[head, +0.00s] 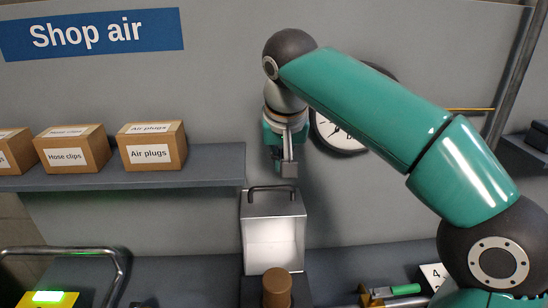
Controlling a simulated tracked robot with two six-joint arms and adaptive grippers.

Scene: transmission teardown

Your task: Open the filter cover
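A grey metal cover (246,222) with a dark bar handle (272,188) on top stands upright at the workbench's back, below the shelf's right end. Its pale hollow inner side faces me. A brown cylinder (276,288), perhaps the filter, stands in front of the cover, cut off by the lower edge. My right gripper (288,170) hangs pointing down just above the handle, apart from it as far as I can see. Its fingers are seen edge-on, so their opening is unclear. I see nothing held in it. My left gripper is out of view.
A shelf (200,176) at left carries cardboard boxes (152,146). A wall clock (340,136) is partly behind my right arm. A bent metal rail (118,262) stands lower left near a green-lit yellow device (48,298). A green-handled tool (395,290) lies lower right.

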